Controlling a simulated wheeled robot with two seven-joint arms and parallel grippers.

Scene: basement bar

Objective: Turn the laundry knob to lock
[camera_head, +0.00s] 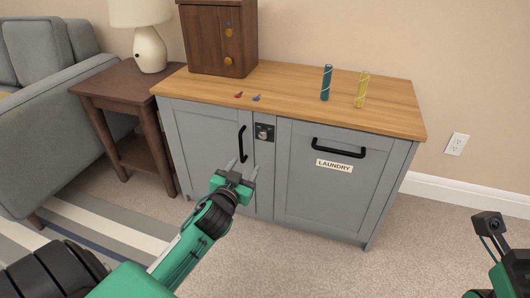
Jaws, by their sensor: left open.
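The grey cabinet (223,150) has a wooden top and stands against the wall. A small dark lock plate with a knob (264,132) sits between its left door and the right panel. The right panel carries a white label reading LAUNDRY (334,166) below a black handle (338,149). My left gripper (243,167) is open and empty in front of the left door, below and left of the knob and apart from it. The knob's exact setting is too small to read. A part of my right arm shows at the lower right edge; its fingers cannot be made out.
On the cabinet top (300,85) stand a wooden box (215,40), a teal cylinder (326,83) and a yellow cylinder (361,90), with small red and blue items near the front. A vertical black handle (242,144) is close to my left gripper. A side table (120,85) stands left.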

